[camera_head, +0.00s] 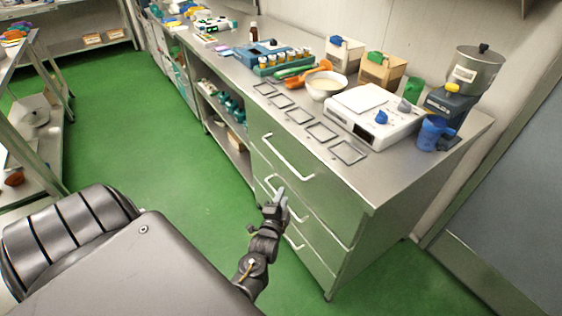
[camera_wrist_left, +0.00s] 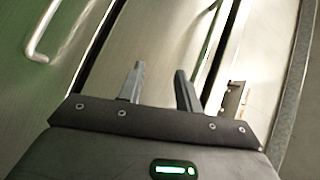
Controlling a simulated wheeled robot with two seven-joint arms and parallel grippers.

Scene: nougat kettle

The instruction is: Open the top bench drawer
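The bench drawer unit has a steel front with stacked drawers. The top bench drawer (camera_head: 315,178) looks shut, flush with the front, and its white bar handle (camera_head: 288,158) shows clear of my gripper. My left gripper (camera_head: 281,193) is in front of the drawers, below the top handle and close to the second drawer's handle (camera_head: 268,183). In the left wrist view my left gripper (camera_wrist_left: 160,80) has its two fingers apart with nothing between them. A bar handle (camera_wrist_left: 38,45) lies to the left of the fingers; I cannot tell which drawer it belongs to. My right gripper is not in view.
The bench top (camera_head: 400,165) carries a white scale (camera_head: 373,115), a bowl (camera_head: 326,84), a blue jug (camera_head: 431,133) and a kettle-like machine (camera_head: 475,70). Open shelves (camera_head: 222,120) adjoin the drawers on the left. The green floor (camera_head: 150,140) in front is clear.

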